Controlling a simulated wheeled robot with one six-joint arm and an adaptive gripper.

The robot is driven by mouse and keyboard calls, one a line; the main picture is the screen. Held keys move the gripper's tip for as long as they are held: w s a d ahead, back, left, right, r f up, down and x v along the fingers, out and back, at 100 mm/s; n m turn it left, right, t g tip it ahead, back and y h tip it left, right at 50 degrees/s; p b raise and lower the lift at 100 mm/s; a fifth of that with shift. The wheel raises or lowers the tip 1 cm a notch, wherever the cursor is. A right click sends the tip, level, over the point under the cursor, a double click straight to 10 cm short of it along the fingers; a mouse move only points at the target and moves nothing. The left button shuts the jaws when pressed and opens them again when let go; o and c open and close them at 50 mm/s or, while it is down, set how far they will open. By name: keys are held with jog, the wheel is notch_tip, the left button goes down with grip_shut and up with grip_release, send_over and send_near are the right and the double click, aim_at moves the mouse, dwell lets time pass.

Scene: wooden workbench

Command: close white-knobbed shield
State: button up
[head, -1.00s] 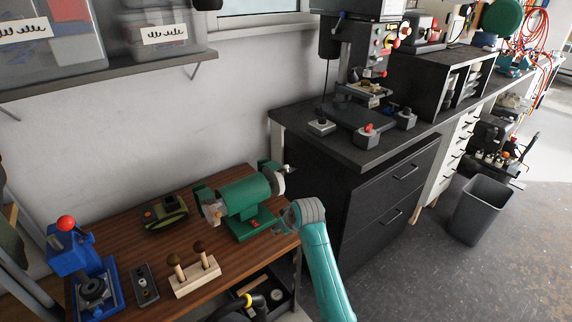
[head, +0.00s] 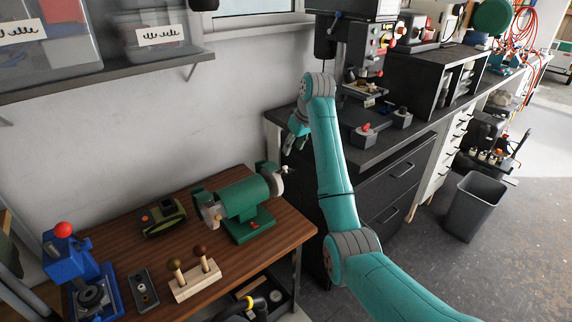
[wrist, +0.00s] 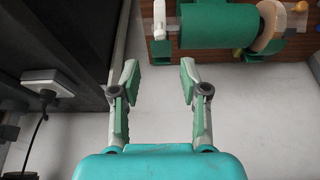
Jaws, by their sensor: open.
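The green bench grinder (head: 242,200) sits on the brown wooden workbench, with a wheel at each end. It also shows at the top of the wrist view (wrist: 218,27), with a pale wheel (wrist: 269,27) at its right end. My gripper (wrist: 159,80) is open and empty, apart from the grinder. In the head view my gripper (head: 295,136) is above and right of the grinder, partly hidden by my arm.
A black cabinet (head: 375,190) with a drill press (head: 345,50) stands right of the workbench, close to my arm. On the bench are a blue press (head: 75,265), a pegged wooden block (head: 195,281) and a green-black device (head: 163,218). A grey bin (head: 474,207) stands on the floor.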

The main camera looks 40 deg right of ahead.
aim_at(286, 167)
jog(key=x, duration=0.9)
jog(key=shift+w+f, duration=0.15)
jog(key=shift+f, duration=0.25)
grip_shut()
